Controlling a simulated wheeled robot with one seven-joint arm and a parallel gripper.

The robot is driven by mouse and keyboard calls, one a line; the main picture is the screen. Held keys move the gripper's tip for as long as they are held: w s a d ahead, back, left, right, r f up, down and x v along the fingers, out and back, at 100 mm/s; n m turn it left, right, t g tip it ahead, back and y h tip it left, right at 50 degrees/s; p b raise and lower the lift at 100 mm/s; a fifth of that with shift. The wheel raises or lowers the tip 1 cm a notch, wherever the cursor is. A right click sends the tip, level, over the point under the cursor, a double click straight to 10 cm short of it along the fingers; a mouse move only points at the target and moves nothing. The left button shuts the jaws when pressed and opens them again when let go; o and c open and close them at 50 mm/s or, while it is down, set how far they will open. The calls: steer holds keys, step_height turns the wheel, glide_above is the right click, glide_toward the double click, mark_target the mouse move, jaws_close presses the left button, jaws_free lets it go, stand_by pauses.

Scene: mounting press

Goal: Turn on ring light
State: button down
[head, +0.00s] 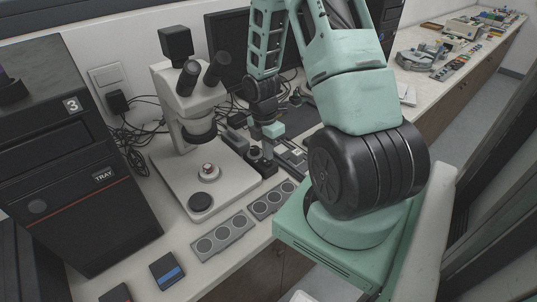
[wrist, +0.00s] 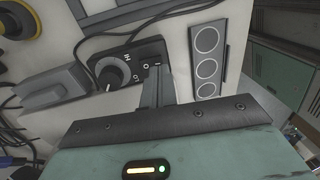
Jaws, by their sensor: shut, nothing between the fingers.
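The microscope (head: 190,95) stands on the bench with a dark ring (head: 199,136), apparently the ring light, under its head. No glow shows there. A black control box with a round dial (wrist: 110,76) and white markings lies beside the microscope base; in the head view the box (head: 256,160) is partly hidden by my gripper. My gripper (wrist: 157,84) is shut and empty. Its grey fingertips are over or against the marked end of the box, to the right of the dial; I cannot tell whether they touch. The gripper also shows in the head view (head: 267,148).
Grey plates with round discs (head: 223,236) lie near the front edge of the bench; one plate (wrist: 207,62) is right of my fingers. Cables (wrist: 85,45) run around the box. A dark tower (head: 75,160) stands left, and a monitor (head: 228,45) behind.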

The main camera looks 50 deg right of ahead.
steer(key=shift+s+f, duration=0.1)
steer(key=shift+f, duration=0.85)
steer(key=shift+s+f, duration=0.15)
steer(key=shift+f, duration=0.1)
steer(key=shift+w+d+r+p, duration=0.15)
steer(key=shift+w+p, duration=0.35)
steer(key=shift+w, duration=0.4)
